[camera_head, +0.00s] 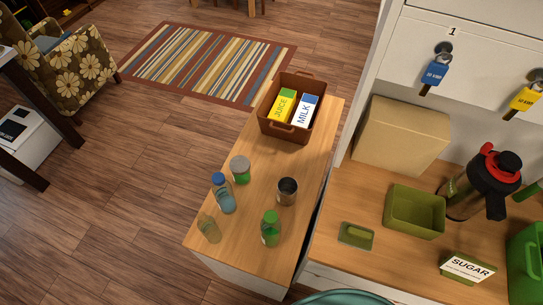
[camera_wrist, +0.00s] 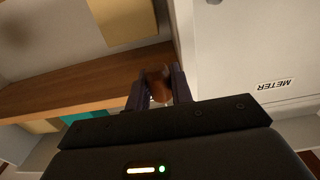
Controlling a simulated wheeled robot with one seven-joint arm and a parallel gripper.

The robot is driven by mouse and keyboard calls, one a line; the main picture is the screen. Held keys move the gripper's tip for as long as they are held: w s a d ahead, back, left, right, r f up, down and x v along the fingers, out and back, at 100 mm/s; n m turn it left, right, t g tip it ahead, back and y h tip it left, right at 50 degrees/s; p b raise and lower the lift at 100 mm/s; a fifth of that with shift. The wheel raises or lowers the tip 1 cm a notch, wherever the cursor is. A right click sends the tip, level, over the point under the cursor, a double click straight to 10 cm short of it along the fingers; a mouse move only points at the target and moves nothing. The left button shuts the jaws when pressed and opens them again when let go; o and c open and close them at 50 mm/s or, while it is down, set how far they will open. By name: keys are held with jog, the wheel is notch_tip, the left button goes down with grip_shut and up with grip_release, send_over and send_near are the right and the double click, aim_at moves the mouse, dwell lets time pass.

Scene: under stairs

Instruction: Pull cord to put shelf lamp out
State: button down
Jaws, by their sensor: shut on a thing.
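In the wrist view my gripper (camera_wrist: 159,78) is shut on a small brown rounded knob (camera_wrist: 158,85), held between its two dark fingers. The knob looks like the end piece of a pull cord. A small pale bit shows just below it, but I cannot make out the cord itself. The shelf lamp is not recognisable in either view, so I cannot tell whether it is lit. My gripper does not show in the head view.
A wooden shelf (camera_wrist: 90,82) lies left of my gripper, and a white panel marked METER (camera_wrist: 273,85) stands right. The head view shows a low bench (camera_head: 300,165) with bottles and a brown crate (camera_head: 275,127), and a counter (camera_head: 345,205) with green boxes and a flask (camera_head: 465,195).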

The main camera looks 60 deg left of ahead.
jog(key=shift+r+p, duration=0.75)
jog(key=shift+r, duration=0.55)
jog(key=c, duration=0.9)
grip_release()
jog(key=shift+s, duration=0.1)
